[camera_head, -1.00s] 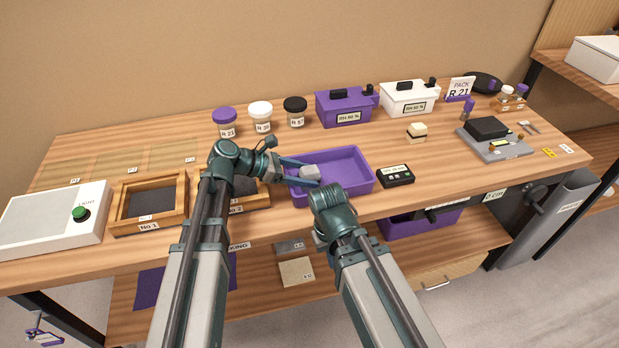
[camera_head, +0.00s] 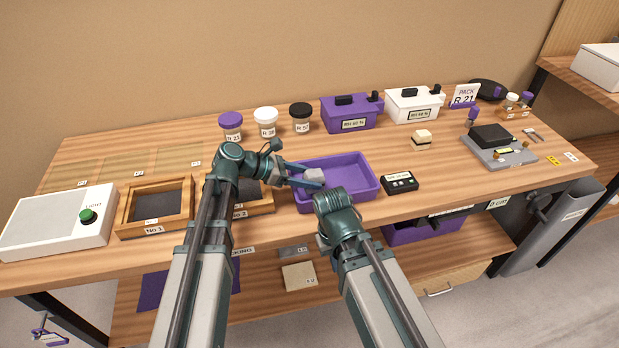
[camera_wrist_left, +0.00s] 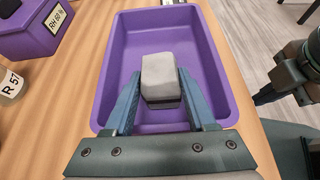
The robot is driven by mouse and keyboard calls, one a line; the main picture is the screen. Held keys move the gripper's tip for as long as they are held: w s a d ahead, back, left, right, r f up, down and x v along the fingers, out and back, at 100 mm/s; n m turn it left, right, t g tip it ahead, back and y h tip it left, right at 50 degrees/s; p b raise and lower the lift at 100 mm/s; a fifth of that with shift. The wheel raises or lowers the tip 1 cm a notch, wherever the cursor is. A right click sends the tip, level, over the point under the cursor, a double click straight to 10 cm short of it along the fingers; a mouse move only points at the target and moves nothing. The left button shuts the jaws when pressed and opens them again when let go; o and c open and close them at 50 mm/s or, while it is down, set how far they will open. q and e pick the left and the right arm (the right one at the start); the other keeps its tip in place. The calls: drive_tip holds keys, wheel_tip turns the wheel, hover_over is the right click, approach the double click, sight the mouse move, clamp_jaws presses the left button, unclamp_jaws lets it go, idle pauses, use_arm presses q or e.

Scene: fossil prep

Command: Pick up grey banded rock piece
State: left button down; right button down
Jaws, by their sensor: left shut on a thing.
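The grey banded rock piece (camera_wrist_left: 160,78) is a pale grey block with a darker band low on its near side. My left gripper (camera_wrist_left: 160,98) is shut on it, one finger on each side, over the purple tray (camera_wrist_left: 215,75). In the head view the rock piece (camera_head: 315,174) shows between the left fingertips (camera_head: 312,178), above the left part of the tray (camera_head: 362,172). I cannot tell whether it touches the tray floor. My right arm reaches in at the tray's near side, but its fingers are hidden.
A small black meter (camera_head: 401,182) stands right of the tray. Two wooden frames, No.1 (camera_head: 125,215) and No.2 (camera_head: 262,205), lie to the left. Labelled jars (camera_head: 266,122) and a purple box (camera_head: 346,115) stand behind. The back left tabletop is fairly clear.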

wheel_tip(320, 180, up, 14)
drive_tip(key=p, duration=1.3)
drive_tip(key=shift+a, duration=0.1)
